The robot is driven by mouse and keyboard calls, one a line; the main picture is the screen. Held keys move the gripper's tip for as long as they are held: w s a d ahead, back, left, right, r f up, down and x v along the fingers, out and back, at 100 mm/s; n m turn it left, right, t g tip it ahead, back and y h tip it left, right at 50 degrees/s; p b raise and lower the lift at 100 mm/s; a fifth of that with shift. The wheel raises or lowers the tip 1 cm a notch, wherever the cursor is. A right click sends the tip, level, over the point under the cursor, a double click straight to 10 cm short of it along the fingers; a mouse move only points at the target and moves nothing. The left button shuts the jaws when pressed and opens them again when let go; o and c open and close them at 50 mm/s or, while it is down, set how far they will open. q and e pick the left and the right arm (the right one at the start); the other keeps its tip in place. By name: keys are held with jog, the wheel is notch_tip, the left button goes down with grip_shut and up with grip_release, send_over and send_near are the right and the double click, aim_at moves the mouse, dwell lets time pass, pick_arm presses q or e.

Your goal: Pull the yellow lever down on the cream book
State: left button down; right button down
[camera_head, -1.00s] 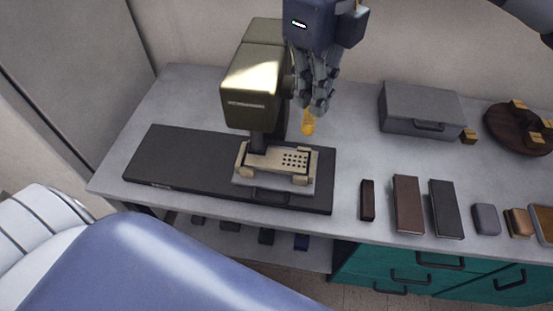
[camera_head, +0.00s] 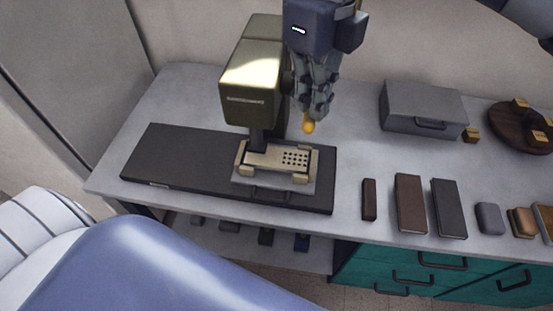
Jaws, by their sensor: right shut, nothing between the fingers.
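The press (camera_head: 250,88), a dark olive and brassy machine, stands on a black base board (camera_head: 165,160) on the grey table. The cream book (camera_head: 262,156) lies flat under the press head, with a patch of dark dots on it. The yellow lever (camera_head: 309,127) is on the press's right side; only its rounded tip shows below my right gripper (camera_head: 319,112). My right gripper comes from above, shut, with its fingers right at the lever and covering the rest of it. Whether they touch it is hard to tell. My left gripper is not in view.
A grey case (camera_head: 424,108) and a round dark wooden board (camera_head: 520,128) with small blocks stand at the back right. Several dark books and small blocks, including a brown book (camera_head: 410,203), line the front right edge. The table between is clear.

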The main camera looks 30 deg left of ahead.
aim_at(310, 119)
jog(key=shift+s+d+f+b, duration=0.1)
jog(key=shift+s+f+b, duration=0.15)
jog(key=shift+f+b, duration=0.5)
jog(key=shift+s+f+b, duration=0.2)
jog(key=shift+f+b, duration=0.45)
jog(key=shift+f, duration=0.25)
jog(key=shift+s+d+f+b, duration=0.1)
jog(key=shift+s+f+b, duration=0.05)
jog(key=shift+f+b, duration=0.5)
jog(key=shift+s+f+b, duration=0.1)
jog(key=shift+f+b, duration=0.5)
jog(key=shift+f, duration=0.05)
jog(key=shift+f+b, duration=1.15)
jog(key=shift+f, duration=0.25)
